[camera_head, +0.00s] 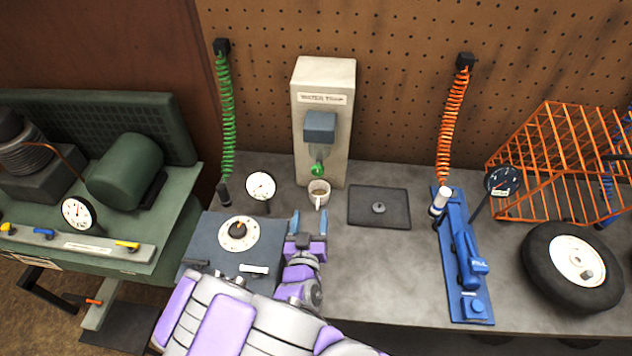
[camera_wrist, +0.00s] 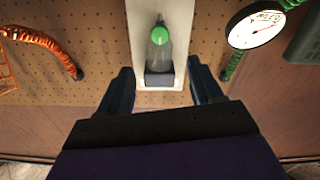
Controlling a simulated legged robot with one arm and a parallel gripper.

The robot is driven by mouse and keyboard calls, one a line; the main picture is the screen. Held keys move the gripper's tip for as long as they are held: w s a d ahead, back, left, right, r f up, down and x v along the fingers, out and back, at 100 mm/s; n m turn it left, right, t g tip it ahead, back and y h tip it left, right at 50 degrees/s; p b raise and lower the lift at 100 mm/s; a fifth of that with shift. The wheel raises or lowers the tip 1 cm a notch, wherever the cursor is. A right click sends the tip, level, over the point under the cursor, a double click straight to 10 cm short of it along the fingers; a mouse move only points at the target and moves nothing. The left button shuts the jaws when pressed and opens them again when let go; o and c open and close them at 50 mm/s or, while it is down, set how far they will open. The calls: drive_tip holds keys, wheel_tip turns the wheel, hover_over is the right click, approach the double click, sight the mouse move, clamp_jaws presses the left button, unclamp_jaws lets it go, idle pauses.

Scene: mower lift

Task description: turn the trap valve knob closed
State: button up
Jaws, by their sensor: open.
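The trap valve knob (camera_head: 318,170) is green. It sits at the bottom of the grey water trap (camera_head: 320,127) on a pale upright panel labelled "WATER TRAP". My gripper (camera_head: 308,222) is open and empty, low in front of the trap and apart from the knob. It also shows in the wrist view (camera_wrist: 161,80). Whether the knob is turned open or closed cannot be told.
A dial box (camera_head: 237,235) and a gauge (camera_head: 261,186) stand left of my gripper. A dark tray (camera_head: 379,206) lies right of the cup. A blue tool (camera_head: 464,255), a wheel (camera_head: 572,265) and an orange wire basket (camera_head: 560,165) are further right. The front middle bench is clear.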

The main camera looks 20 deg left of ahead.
sight(317, 173)
drive_tip(key=b+x, duration=0.4)
drive_tip(key=x, duration=1.1)
drive_tip(key=shift+a, duration=0.1)
drive_tip(key=shift+c, duration=0.5)
drive_tip(key=c, duration=0.9)
drive_tip(key=shift+c, duration=0.2)
